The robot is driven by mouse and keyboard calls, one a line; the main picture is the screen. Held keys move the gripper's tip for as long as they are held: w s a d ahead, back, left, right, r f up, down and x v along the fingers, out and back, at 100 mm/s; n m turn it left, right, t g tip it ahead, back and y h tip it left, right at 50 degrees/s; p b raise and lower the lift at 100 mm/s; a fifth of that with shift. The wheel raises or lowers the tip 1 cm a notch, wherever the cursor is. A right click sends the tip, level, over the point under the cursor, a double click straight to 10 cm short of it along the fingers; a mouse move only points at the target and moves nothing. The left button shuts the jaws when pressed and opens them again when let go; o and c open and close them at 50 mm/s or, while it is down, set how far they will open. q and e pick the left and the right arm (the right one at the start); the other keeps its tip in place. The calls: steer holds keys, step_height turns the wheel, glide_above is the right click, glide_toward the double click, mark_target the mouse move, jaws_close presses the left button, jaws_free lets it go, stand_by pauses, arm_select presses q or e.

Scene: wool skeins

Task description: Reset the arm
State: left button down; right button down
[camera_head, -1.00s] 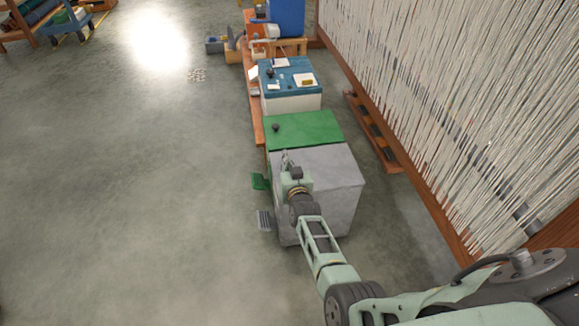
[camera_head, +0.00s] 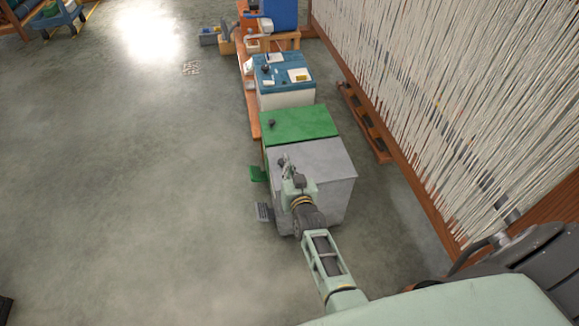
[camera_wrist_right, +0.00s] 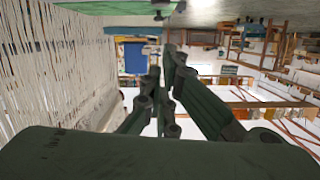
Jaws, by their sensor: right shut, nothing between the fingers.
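My right arm reaches in from the lower right in the head view. Its gripper (camera_head: 285,163) is in front of the grey-topped bin (camera_head: 327,170) as seen from the head, and I cannot tell its exact height above it. The right wrist view shows the same gripper (camera_wrist_right: 170,55) with its fingers together and nothing between them. My left gripper is in neither current view.
A green-lidded bin (camera_head: 300,125) stands behind the grey one, with pedals (camera_head: 258,173) on their left. A blue-topped white box (camera_head: 286,98) stands farther back. White hanging yarn (camera_head: 450,90) fills the right side. Open floor (camera_head: 120,190) lies to the left.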

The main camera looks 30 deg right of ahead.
arm_select(q)
steer(key=shift+s+f, duration=0.15)
steer(key=shift+f, duration=0.5)
arm_select(e)
steer(key=shift+s+a+r, duration=0.1)
steer(key=shift+s+a, duration=0.05)
steer(key=shift+s, duration=0.45)
